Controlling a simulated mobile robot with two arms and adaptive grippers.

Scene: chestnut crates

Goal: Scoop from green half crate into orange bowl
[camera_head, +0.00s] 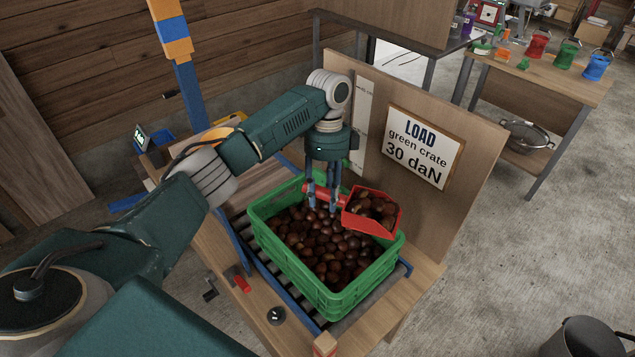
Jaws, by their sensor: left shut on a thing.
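The green half crate (340,301) is full of loose brown chestnuts (318,245) and stands on a roller bench. My left gripper (322,200) points down over the crate's far part and is shut on the handle of a red scoop (383,222). The scoop holds several chestnuts. It is over the crate's far right corner; whether it touches the chestnuts or rim is unclear. An orange rounded edge (212,135), perhaps the orange bowl, shows behind my left arm, which hides most of it. My right gripper is not in view.
A wooden panel with a load sign (422,148) rises right behind the crate. A small display (141,137) stands at the bench's far left. Red, green and blue containers (567,54) stand on a table at the far right. A dark bucket (585,338) is at the lower right.

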